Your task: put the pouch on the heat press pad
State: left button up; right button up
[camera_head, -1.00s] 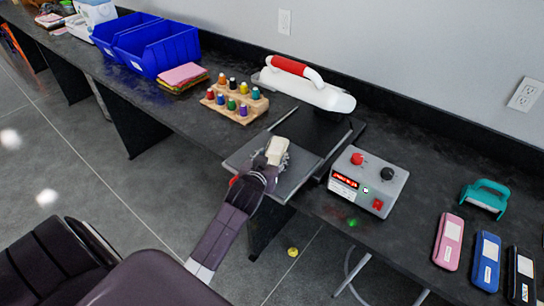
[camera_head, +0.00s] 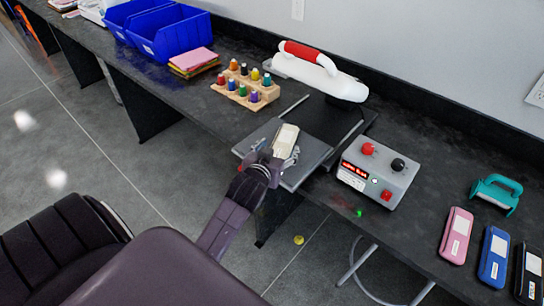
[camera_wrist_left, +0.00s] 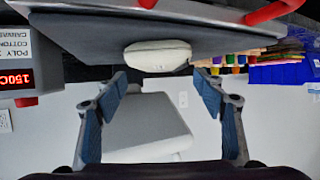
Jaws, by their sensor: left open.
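The pouch (camera_head: 286,139) is small and cream-coloured. It lies on the dark heat press pad (camera_head: 316,158), near the pad's front left part. My left gripper (camera_head: 279,153) is open at the front edge of the pad, with its fingers spread at the near end of the pouch. In the left wrist view, which is upside down, the pouch (camera_wrist_left: 157,55) rests against the dark pad (camera_wrist_left: 90,35), ahead of the open fingers (camera_wrist_left: 165,85) and apart from them. My right gripper is not in view.
The white press head with red handle (camera_head: 318,62) is behind the pad. A control box (camera_head: 376,172) stands to its right, and a spool rack (camera_head: 246,90) to its left. Blue bins (camera_head: 170,38), a teal tool (camera_head: 497,193) and several cases (camera_head: 456,235) lie further out.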

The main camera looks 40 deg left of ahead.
pick_arm(q)
jog(key=v, duration=0.7)
jog(key=shift+s+d+r, duration=0.1)
jog(key=shift+s+r, duration=0.1)
jog(key=shift+s, duration=0.15)
